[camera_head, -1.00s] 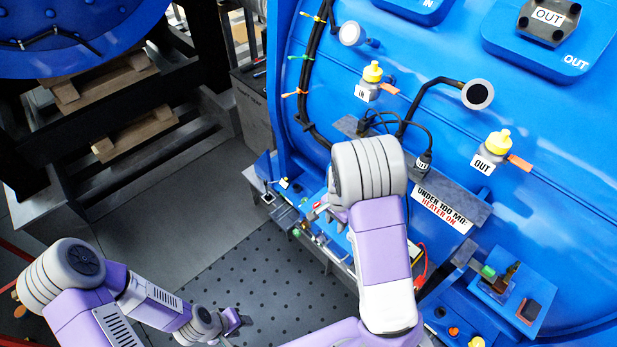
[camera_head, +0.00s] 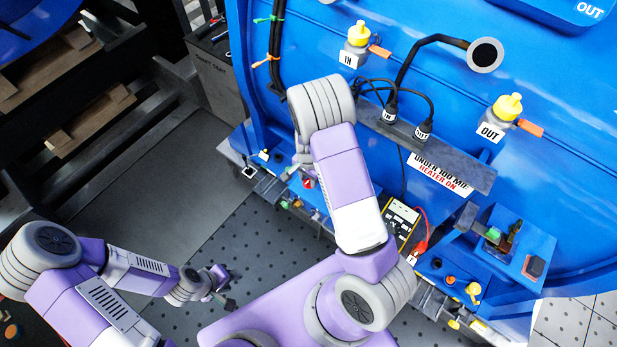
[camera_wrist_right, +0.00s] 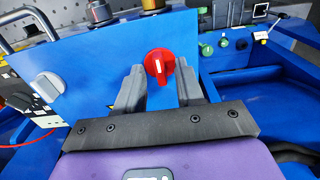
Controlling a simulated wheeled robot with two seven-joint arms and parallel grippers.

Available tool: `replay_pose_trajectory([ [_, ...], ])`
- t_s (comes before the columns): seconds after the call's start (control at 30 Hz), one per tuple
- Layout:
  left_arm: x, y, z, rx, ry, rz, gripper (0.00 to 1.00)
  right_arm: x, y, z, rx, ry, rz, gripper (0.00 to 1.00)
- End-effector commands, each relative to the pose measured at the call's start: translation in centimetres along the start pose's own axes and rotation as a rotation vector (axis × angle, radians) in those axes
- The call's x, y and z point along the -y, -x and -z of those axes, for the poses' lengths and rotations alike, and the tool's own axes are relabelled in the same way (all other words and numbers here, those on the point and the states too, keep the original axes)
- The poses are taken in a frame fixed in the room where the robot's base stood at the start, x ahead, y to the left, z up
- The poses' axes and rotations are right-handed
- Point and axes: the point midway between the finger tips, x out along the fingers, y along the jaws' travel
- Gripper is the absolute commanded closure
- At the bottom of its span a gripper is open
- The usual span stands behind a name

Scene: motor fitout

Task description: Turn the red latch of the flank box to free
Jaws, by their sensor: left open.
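The red latch (camera_wrist_right: 160,65), a round knob with a white mark, is on the blue face of the flank box (camera_wrist_right: 105,65) in the right wrist view. Its white mark stands about upright. My right gripper (camera_wrist_right: 162,82) is open, one finger on each side of the latch in the picture; I cannot tell whether they touch it. In the head view a small red spot, seemingly the latch (camera_head: 308,183), shows just below my right wrist, which hides most of that gripper. My left gripper (camera_head: 226,288) is open and empty above the perforated floor at lower left.
A yellow meter (camera_head: 402,220) with red leads stands right of my right arm. The perforated floor (camera_head: 262,245) is clear.

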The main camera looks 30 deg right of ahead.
Motion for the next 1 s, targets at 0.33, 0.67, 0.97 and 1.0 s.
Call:
replay_pose_trajectory([
  [0.33,-0.01,0.00,-0.01,0.000,0.000,0.000,0.57,0.05,-0.28,-0.03,0.000,0.001,0.001,0.69],
  [0.67,-0.01,0.00,-0.01,0.000,0.000,0.000,0.57,0.03,-0.26,-0.03,0.000,0.001,0.001,1.00],
  [0.97,0.06,-0.17,-0.01,0.000,0.000,0.000,0.57,0.05,-0.29,-0.02,0.000,0.041,0.001,1.00],
  [1.0,0.08,-0.23,0.00,0.000,0.000,0.000,0.57,0.05,-0.30,-0.02,0.000,0.056,0.001,1.00],
])
